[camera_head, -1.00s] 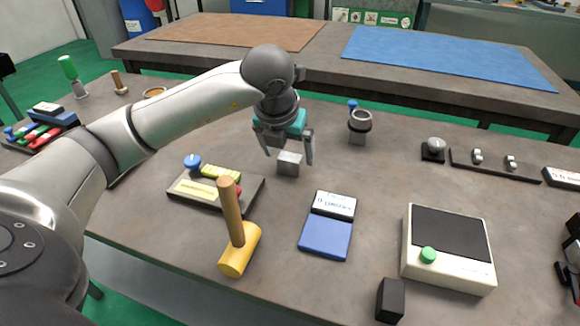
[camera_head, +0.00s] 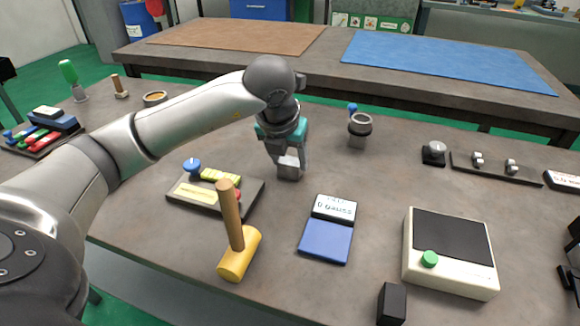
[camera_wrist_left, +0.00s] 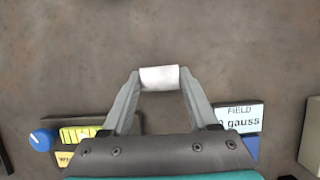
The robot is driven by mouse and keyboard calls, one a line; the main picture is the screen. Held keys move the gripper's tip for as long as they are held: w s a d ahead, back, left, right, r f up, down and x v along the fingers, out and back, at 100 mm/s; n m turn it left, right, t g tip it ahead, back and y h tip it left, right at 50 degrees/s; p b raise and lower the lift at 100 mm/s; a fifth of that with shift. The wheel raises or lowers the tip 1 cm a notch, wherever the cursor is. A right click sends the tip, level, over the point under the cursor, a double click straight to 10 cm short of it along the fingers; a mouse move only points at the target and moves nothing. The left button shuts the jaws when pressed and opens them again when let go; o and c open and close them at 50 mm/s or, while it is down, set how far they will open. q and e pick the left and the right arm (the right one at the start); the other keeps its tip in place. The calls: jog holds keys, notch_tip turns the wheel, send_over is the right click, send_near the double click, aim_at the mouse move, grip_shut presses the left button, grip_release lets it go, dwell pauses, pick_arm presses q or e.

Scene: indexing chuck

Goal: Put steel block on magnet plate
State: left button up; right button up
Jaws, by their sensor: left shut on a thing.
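The steel block (camera_head: 291,163) is a small light-grey block low at the table, below my left arm. My left gripper (camera_head: 291,168) is shut on it, with a finger at each side. In the left wrist view the block (camera_wrist_left: 159,78) sits between the two fingertips. I cannot tell whether it still touches the table. A flat blue plate (camera_head: 326,240) with a white display marked "FIELD" and "0 gauss" (camera_head: 335,208) lies to the right and nearer; it appears to be the magnet plate, and its blue top is empty. My right gripper is not in view.
A grey panel with a blue knob (camera_head: 192,165) lies left of the block. An upright-handled yellow mallet (camera_head: 239,255) stands in front. A beige box with a green button (camera_head: 447,262) is at right. A ringed cylinder (camera_head: 360,128) stands behind. Bare table lies between block and blue plate.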

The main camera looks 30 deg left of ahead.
pick_arm(q)
grip_shut()
jog(key=shift+r, duration=0.2)
dwell(0.3)
